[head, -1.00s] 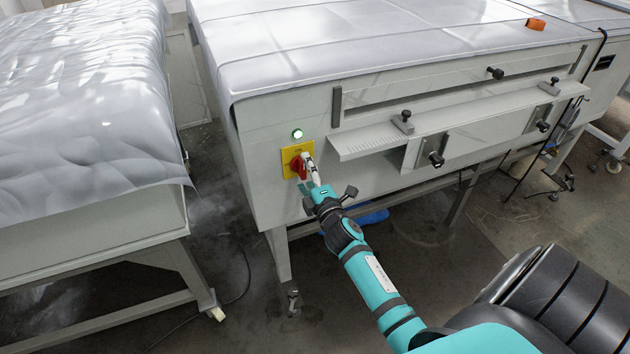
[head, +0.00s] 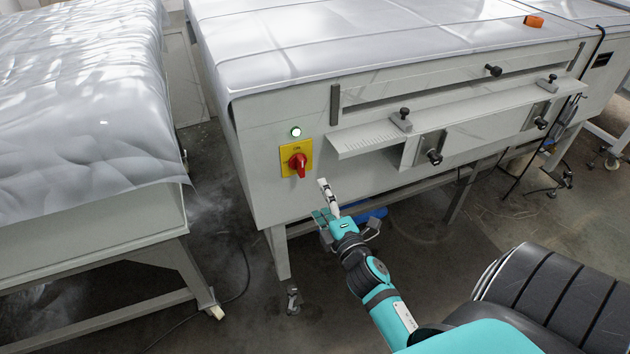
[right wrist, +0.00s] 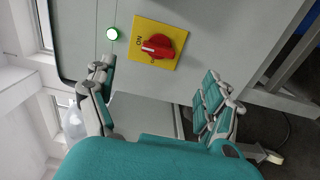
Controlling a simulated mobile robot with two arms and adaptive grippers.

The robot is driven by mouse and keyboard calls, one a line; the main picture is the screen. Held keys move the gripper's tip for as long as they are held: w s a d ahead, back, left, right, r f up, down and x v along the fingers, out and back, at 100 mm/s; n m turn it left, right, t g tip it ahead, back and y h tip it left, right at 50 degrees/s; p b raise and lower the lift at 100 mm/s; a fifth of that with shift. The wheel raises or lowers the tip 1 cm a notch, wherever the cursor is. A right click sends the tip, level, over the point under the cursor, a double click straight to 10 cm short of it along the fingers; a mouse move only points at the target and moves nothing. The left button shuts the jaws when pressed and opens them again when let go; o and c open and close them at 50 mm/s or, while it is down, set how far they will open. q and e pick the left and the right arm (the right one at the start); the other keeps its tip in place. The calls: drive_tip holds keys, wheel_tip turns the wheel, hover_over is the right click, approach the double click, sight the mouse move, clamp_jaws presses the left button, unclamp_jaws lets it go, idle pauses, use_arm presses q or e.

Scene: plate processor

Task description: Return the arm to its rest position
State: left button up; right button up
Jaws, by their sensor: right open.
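My right gripper (head: 325,200) is open and empty, in front of the plate processor (head: 262,190) and below its red switch. The red rotary switch (head: 298,164) sits on a yellow plate on the machine's front. In the right wrist view the switch (right wrist: 157,46) lies beyond the spread fingers (right wrist: 155,85), apart from them, with "ON" printed beside it. A lamp above the switch (head: 296,132) glows green-white. My left gripper is not in view.
A shelf (head: 370,138) with black knobs juts from the machine's front. A table covered with grey sheeting (head: 80,100) stands at the left. An orange block (head: 534,21) lies on top of the machine. Open floor (head: 420,250) lies below and in front.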

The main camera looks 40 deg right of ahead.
drive_tip(key=shift+f, duration=0.1)
drive_tip(key=s+a+f+m+g+y+p, duration=0.1)
drive_tip(key=s+a+f+m+g, duration=0.2)
drive_tip(key=f, duration=0.7)
drive_tip(key=s+a+f+m+g+y+p, duration=0.1)
drive_tip(key=s+a+f+m+g, duration=0.3)
drive_tip(key=f, duration=0.7)
drive_tip(key=s+a+f+g+y+p, duration=0.15)
drive_tip(key=s+f, duration=0.35)
drive_tip(key=f, duration=0.5)
drive_tip(key=s+a+f+m+g, duration=0.1)
drive_tip(key=s+f, duration=0.3)
drive_tip(key=s, duration=0.5)
drive_tip(key=s+a+f+m+g+p, duration=0.1)
drive_tip(key=s+f+g, duration=0.3)
drive_tip(key=s, duration=0.6)
drive_tip(key=s+a+f+m+g, duration=0.1)
drive_tip(key=s+f+m+g, duration=0.2)
drive_tip(key=s+f, duration=0.3)
drive_tip(key=s+y, duration=0.1)
drive_tip(key=s, duration=0.2)
drive_tip(key=shift+s+m, duration=0.3)
drive_tip(key=shift+a, duration=0.1)
